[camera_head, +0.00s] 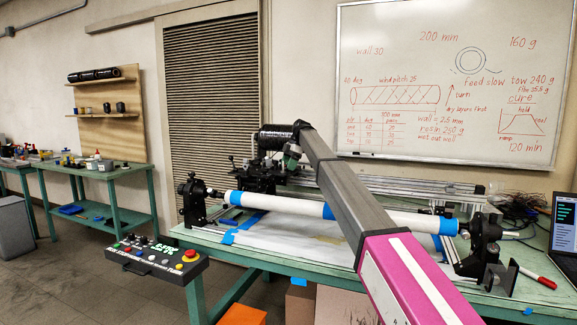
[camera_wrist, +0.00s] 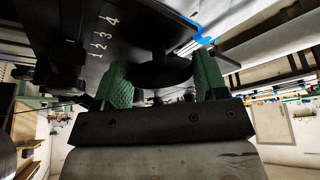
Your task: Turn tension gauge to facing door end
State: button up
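In the wrist view, a black panel (camera_wrist: 85,30) bears the white numbers 1 to 4. A round black knob (camera_wrist: 160,75), apparently the tension gauge's dial, sits beside the numbers. My gripper (camera_wrist: 162,82) has its two green fingers apart, one on each side of this knob. I cannot tell whether they press on it. No pointer on the knob can be made out. In the head view, my gripper (camera_head: 292,156) is at the dark winding carriage (camera_head: 255,178) behind the white tube, and my arm comes down over it from the right. The knob does not show clearly there.
The white tube (camera_head: 280,206) with blue tape lies across the green bench (camera_head: 480,300) in front of the carriage, beneath my arm. A control box (camera_head: 145,258) with buttons is at the front left. A laptop (camera_head: 563,235) and red marker (camera_head: 537,277) are at the right.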

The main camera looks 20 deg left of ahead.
jog(key=shift+m+t, duration=0.3)
jog(key=shift+m, duration=0.5)
jog(key=o, duration=0.9)
jog(key=shift+o, duration=0.2)
jog(key=v, duration=1)
jog(key=shift+d+r, duration=0.35)
jog(key=shift+w, duration=0.1)
